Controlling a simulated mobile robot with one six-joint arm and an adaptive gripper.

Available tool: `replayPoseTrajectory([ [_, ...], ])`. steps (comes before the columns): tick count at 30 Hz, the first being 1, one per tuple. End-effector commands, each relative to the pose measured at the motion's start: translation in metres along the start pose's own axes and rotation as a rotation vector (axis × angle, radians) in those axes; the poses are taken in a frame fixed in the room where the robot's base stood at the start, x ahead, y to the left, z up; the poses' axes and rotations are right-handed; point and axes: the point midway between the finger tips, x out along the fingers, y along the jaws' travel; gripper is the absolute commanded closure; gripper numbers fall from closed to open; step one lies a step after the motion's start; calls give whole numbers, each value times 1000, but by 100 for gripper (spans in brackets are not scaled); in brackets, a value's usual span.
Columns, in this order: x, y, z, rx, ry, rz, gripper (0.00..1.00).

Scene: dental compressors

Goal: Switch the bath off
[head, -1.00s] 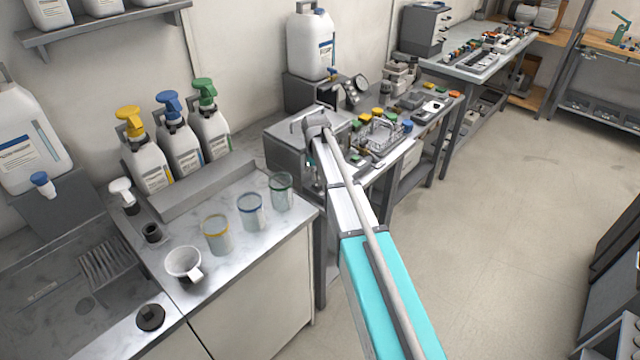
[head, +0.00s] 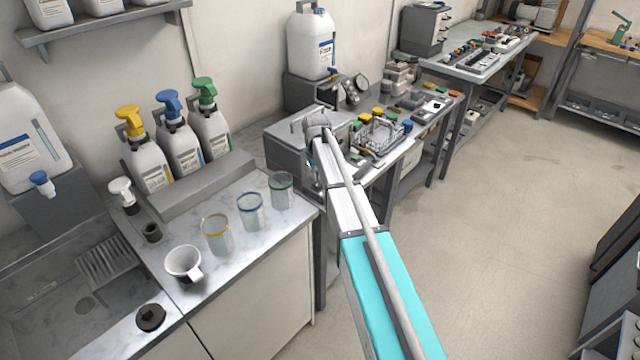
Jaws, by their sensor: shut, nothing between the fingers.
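The bath is a grey metal box (head: 287,145) with a flat lid, at the near left end of the far bench in the head view. My arm reaches over from the lower right, and its wrist end covers the right part of the bath's front. Small dark and green details show on the front beside my arm, too small to read. Any switch and its state cannot be made out.
A wire basket (head: 380,137) and small coloured-lid items stand on the bench right of the bath. A large white canister (head: 311,45) stands behind it.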

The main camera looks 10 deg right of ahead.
Motion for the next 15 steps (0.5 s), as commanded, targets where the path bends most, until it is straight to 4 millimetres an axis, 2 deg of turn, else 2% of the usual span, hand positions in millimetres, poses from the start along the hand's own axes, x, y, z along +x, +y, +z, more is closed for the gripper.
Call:
replayPoseTrajectory([
  [15, 6, 0, 0, 0, 0, 0, 100],
])
